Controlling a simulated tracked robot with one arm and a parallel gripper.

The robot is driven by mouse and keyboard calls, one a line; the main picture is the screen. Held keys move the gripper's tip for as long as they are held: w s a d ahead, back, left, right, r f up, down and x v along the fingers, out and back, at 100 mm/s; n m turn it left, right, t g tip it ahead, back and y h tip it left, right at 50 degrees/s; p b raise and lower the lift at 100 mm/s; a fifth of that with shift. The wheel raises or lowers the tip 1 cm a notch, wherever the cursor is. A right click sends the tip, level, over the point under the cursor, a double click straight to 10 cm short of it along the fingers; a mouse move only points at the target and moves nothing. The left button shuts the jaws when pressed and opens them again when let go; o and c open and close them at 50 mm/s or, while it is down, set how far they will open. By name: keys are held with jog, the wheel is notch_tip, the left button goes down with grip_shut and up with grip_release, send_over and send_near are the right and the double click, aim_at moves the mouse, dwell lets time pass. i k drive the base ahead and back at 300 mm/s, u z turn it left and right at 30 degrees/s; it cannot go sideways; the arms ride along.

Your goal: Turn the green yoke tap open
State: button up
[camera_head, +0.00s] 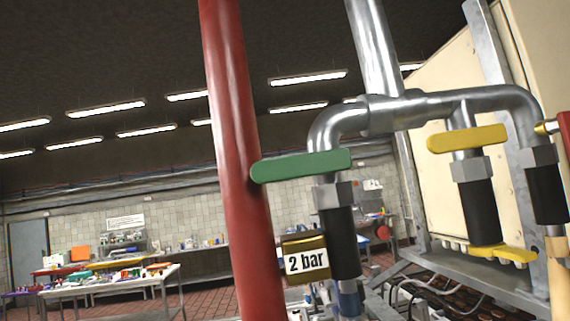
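The green tap handle (301,166) is a flat bar lying nearly level, tilted slightly up to the right. It sits across the top of a valve with a grey hex nut (334,194) and a black sleeve (340,242) below. The handle's left end overlaps the red pipe in the picture; whether it touches cannot be told. My gripper does not show in this view.
A thick red pipe (240,180) runs upright left of the tap. Grey pipes (430,106) arch above it. A yellow handle (467,139) is to the right, near a cream cabinet (443,190). Cables lie at lower right. A cluttered table (105,284) stands far left.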

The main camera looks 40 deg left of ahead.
aim_at(277, 169)
jog(key=u, duration=0.05)
jog(key=k, duration=1.05)
jog(key=u, duration=0.45)
jog(key=i, duration=1)
jog(key=z, duration=0.05)
